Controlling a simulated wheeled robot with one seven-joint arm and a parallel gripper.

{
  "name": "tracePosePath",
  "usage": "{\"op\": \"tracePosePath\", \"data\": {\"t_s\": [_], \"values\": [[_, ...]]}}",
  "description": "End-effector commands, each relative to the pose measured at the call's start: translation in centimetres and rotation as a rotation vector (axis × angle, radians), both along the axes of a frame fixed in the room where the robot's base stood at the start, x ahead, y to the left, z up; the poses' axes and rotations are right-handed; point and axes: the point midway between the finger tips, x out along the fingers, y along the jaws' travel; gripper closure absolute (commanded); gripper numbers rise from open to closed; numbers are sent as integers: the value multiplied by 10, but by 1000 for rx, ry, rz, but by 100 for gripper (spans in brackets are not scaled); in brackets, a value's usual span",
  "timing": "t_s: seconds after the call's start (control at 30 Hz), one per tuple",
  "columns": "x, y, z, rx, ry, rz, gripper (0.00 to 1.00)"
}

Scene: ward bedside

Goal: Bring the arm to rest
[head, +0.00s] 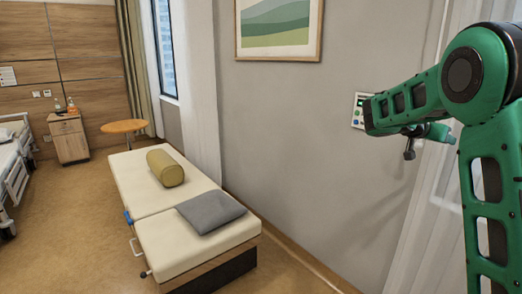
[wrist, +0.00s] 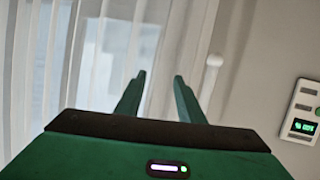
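My arm (head: 480,75) is green with dark joints and stands raised and bent at the right of the head view. Its forearm reaches left in front of the grey wall. In the wrist view my gripper (wrist: 159,78) has two green fingers standing apart, with nothing between them. White curtain and pale wall show behind the fingers. In the head view the fingers cannot be clearly made out.
A wall panel (wrist: 302,112) with a lit green display is right of the fingers. A white curtain (wrist: 88,60) hangs beyond them. A cream couch (head: 190,250) holds an olive bolster (head: 165,168) and a grey cushion (head: 211,211). The floor (head: 65,240) left of it is clear.

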Motion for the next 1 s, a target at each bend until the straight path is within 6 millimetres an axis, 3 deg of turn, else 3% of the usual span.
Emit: {"op": "tracePosePath", "data": {"t_s": [0.03,0.17,0.37,0.57,0.8,1.0], "values": [[-24,-8,-8,56,37,-3,65],[-81,-11,-37,202,150,13,65],[-175,6,-82,425,316,68,65],[-273,51,-124,636,479,162,65],[-385,124,-166,857,657,321,65],[-444,170,-186,964,755,425,65]]}}
